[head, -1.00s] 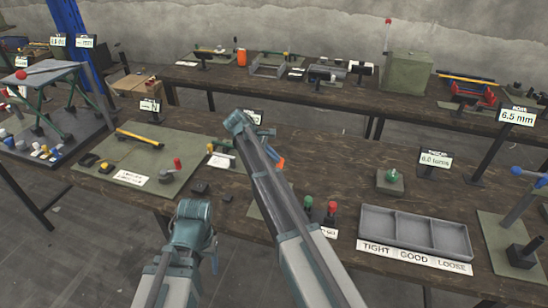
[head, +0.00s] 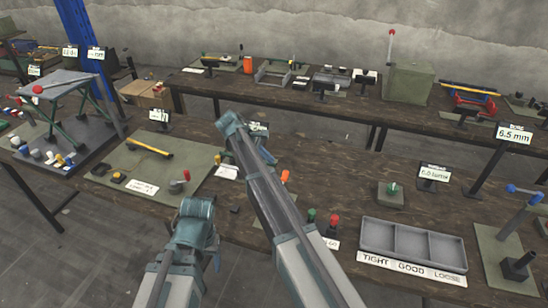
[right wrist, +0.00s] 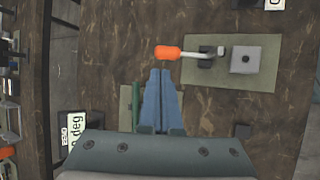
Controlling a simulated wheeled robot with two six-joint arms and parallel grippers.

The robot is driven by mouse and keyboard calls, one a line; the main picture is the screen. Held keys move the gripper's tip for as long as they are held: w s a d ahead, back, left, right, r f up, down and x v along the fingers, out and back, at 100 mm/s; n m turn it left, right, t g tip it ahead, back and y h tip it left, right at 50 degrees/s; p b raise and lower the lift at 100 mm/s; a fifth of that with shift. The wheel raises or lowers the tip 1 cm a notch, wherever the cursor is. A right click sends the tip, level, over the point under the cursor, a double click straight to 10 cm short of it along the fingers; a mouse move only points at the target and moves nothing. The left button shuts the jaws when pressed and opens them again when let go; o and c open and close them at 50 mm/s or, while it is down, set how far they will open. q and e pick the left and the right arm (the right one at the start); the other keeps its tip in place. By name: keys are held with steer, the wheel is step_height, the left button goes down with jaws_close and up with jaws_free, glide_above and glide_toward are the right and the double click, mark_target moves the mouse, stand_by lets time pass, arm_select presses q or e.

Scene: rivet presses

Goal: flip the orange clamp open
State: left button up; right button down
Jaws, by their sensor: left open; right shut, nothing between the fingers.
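The orange clamp shows in the right wrist view as an orange grip (right wrist: 168,52) on a pale lever, joined to a dark base (right wrist: 206,57) on a green mat. The lever lies across the picture with its grip at the left. In the head view only a bit of orange (head: 285,176) shows beside my right arm, which hides the rest. My right gripper (right wrist: 160,72) is shut and empty, its tips just below the orange grip in the picture; I cannot tell if they touch. My left arm shows at lower left in the head view, but its fingers are hidden.
A grey block (right wrist: 245,60) sits on the same green mat (right wrist: 215,105). Red (head: 334,222) and green knobs stand right of my right arm. A grey three-part tray (head: 413,247) lies at front right. Bare wood lies between the mats.

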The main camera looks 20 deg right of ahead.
arm_select(q)
step_height(320, 180, up, 5)
steer(key=p, duration=0.3)
steer(key=shift+f+p, duration=0.1)
steer(key=shift+p, duration=0.2)
arm_select(e)
steer(key=v, duration=0.5)
steer(key=shift+w+a+r, duration=0.15)
steer(key=shift+r, duration=0.2)
arm_select(q)
step_height(320, 180, down, 3)
steer(key=b, duration=0.3)
arm_select(e)
steer(key=s+a+f+m+y, duration=0.2)
steer(key=s+a, duration=0.2)
steer(key=s, duration=0.7)
steer(key=s+a+f+m+y, duration=0.2)
steer(key=s+a, duration=0.1)
steer(key=s, duration=0.8)
steer(key=s+a+f+m+y, duration=0.1)
steer(key=s+a+f+m, duration=0.1)
steer(key=s, duration=0.9)
steer(key=a+f, duration=0.1)
steer(key=a, duration=0.1)
steer(key=shift+s+a+g+y, duration=0.3)
steer(key=shift+a+y, duration=0.05)
steer(key=shift+y, duration=0.05)
